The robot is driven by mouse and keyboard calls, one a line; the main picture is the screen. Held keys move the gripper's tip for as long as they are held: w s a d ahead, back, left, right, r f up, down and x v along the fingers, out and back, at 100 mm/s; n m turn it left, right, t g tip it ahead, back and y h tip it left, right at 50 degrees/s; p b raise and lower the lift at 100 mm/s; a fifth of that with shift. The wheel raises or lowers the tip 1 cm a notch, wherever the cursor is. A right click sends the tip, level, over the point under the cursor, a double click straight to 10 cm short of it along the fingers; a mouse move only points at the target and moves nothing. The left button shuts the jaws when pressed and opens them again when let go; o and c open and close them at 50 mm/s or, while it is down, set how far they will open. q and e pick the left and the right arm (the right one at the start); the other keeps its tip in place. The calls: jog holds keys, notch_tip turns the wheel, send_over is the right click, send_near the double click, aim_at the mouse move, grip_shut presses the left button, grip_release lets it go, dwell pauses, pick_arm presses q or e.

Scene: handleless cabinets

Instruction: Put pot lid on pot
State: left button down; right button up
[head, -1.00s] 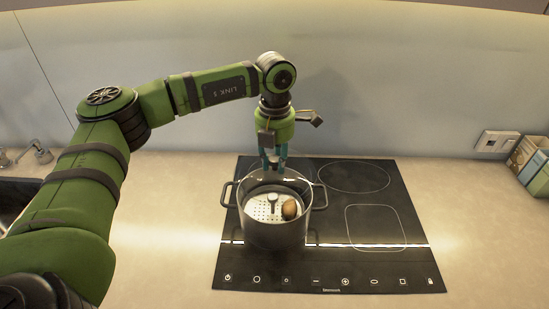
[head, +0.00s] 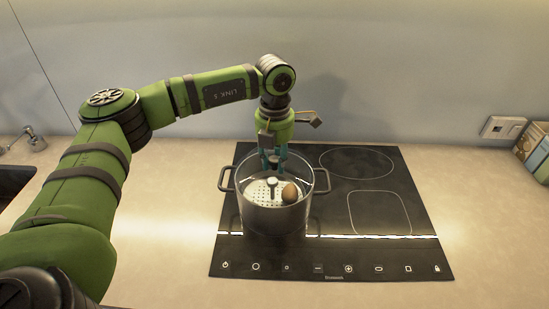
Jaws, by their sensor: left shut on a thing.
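The grey pot (head: 262,222) stands on the left of the black cooktop, with a loop handle on each side. Through its open-looking top I see a perforated insert with a center post (head: 272,187) and a brown egg-like item (head: 289,193). My left gripper (head: 273,158) is above the back of the pot's mouth, pointing down, shut on a small dark knob. The knob seems to belong to the pot lid, which looks clear and is hard to make out over the pot. I cannot tell whether the lid rests on the rim. My right gripper is not in view.
The cooktop (head: 405,246) has free burner zones right of the pot. A wall socket (head: 503,127) and box-like items (head: 534,150) are at the far right. A sink edge and tap (head: 34,140) are at the left. The counter is otherwise clear.

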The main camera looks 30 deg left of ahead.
pick_arm(q)
jog(key=shift+f+b, duration=0.3)
dwell(0.4)
jog(key=c, duration=0.9)
grip_release()
jog(key=shift+s, duration=0.1)
notch_tip(320, 180, up, 12)
jog(key=shift+r, duration=0.1)
